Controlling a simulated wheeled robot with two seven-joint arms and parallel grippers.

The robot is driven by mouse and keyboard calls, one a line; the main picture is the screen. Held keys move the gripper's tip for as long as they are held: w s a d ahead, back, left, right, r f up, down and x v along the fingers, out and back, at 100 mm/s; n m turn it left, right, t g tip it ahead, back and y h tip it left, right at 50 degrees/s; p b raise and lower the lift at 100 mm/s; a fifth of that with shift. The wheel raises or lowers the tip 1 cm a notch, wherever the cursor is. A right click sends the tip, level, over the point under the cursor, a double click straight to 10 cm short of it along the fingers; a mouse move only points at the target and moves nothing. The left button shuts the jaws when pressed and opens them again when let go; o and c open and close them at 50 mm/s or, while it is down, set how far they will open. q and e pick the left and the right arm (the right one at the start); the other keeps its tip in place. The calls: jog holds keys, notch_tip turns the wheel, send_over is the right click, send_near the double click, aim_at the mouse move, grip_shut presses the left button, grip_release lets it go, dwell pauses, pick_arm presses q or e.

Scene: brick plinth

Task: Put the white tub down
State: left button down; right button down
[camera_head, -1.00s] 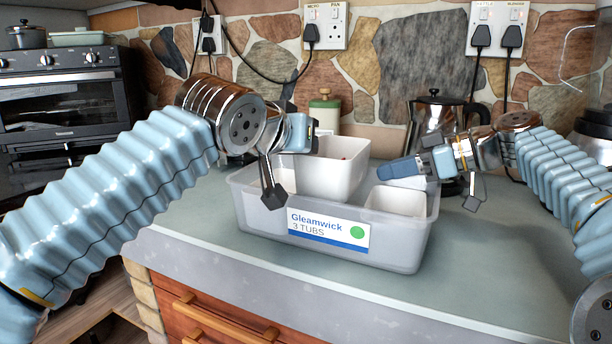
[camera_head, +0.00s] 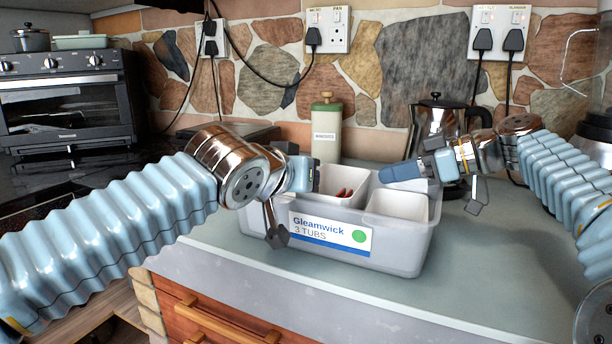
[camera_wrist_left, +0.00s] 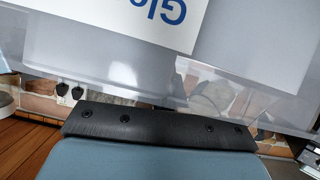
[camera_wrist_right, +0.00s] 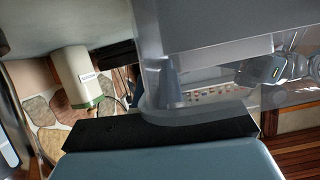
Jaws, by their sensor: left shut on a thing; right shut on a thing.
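The white tub (camera_head: 343,181) sits low in the back middle of the grey Gleamwick crate (camera_head: 400,258), with small red things in it. My left gripper (camera_head: 308,174) is shut on the tub's left rim; its hold is partly hidden. In the left wrist view, one dark finger (camera_wrist_left: 160,127) shows below the crate's label. My right gripper (camera_head: 395,173) is shut on what looks like the crate's rear right rim. In the right wrist view its dark finger (camera_wrist_right: 160,134) lies against grey plastic. Whether the tub rests on the crate floor is hidden.
Another white tub (camera_head: 398,205) stands in the crate's right end. A green-lidded canister (camera_head: 327,130) and a metal coffee pot (camera_head: 432,125) stand behind. The counter (camera_head: 480,270) is clear to the right; its front edge is close to the crate.

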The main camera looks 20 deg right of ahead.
pick_arm(q)
jog(key=shift+f, duration=0.65)
jog(key=c, duration=1.3)
grip_release()
jog(key=shift+f, duration=0.25)
pick_arm(e)
jog(key=shift+f, duration=0.1)
pick_arm(q)
jog(key=shift+w, duration=0.1)
jog(key=shift+r, duration=0.3)
jog(key=v, duration=0.4)
jog(key=r+v, duration=0.1)
jog(key=v, duration=0.7)
jog(key=shift+d+r, duration=0.1)
jog(key=shift+r, duration=0.25)
pick_arm(e)
jog(key=c, duration=1.2)
grip_release()
